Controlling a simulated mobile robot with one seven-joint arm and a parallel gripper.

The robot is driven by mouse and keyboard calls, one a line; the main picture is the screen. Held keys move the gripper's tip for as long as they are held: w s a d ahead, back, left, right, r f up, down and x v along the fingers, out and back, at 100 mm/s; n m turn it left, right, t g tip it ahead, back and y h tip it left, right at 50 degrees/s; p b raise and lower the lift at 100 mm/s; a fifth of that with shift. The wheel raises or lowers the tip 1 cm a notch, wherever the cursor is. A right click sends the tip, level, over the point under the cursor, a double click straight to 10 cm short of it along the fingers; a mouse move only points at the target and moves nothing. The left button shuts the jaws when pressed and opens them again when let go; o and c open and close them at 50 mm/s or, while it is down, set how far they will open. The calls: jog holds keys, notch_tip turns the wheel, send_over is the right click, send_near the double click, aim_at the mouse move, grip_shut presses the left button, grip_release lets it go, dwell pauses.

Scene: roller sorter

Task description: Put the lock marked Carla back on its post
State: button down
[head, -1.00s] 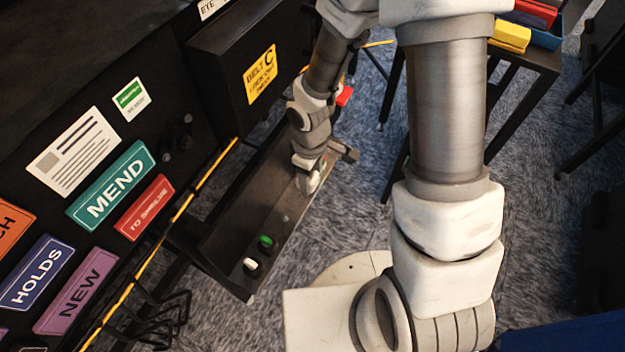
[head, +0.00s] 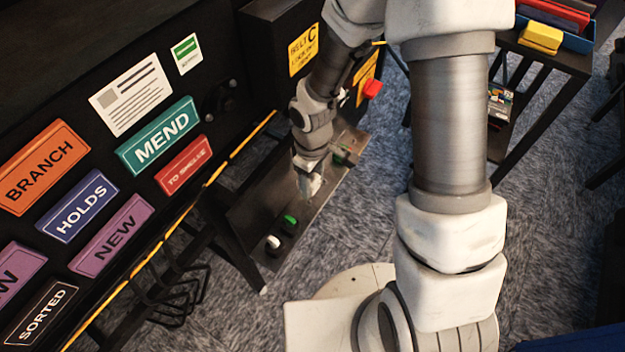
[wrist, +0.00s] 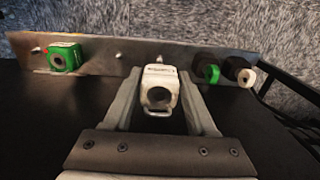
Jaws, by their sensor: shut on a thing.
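My gripper (wrist: 159,88) is shut on a white lock (wrist: 160,73), which sits between both fingers in the wrist view. The lock has a dark round face and a loop on the near side; its lettering is too small to read. In the head view my gripper (head: 310,182) is over the metal plate (head: 250,207). A short post (wrist: 121,57) stands bare on the plate, left of the held lock. Another post tip (wrist: 159,58) shows just behind the lock. I cannot tell whether the lock touches it.
A green lock (wrist: 64,57) hangs at the plate's left end in the wrist view. A black wire rack (head: 172,295) and a red button (head: 373,88) are nearby.

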jog(key=b, duration=0.3)
send_over(312, 204)
jog(key=shift+f, duration=2.05)
jog(key=shift+f+b, duration=0.3)
jog(key=shift+b, duration=0.1)
jog(key=shift+f+b, duration=0.95)
jog(key=shift+f, duration=0.15)
jog(key=shift+f+b, duration=0.3)
jog(key=shift+f, duration=0.1)
jog(key=shift+c, duration=0.6)
grip_release()
jog(key=shift+s, duration=0.1)
jog(key=shift+r, duration=0.1)
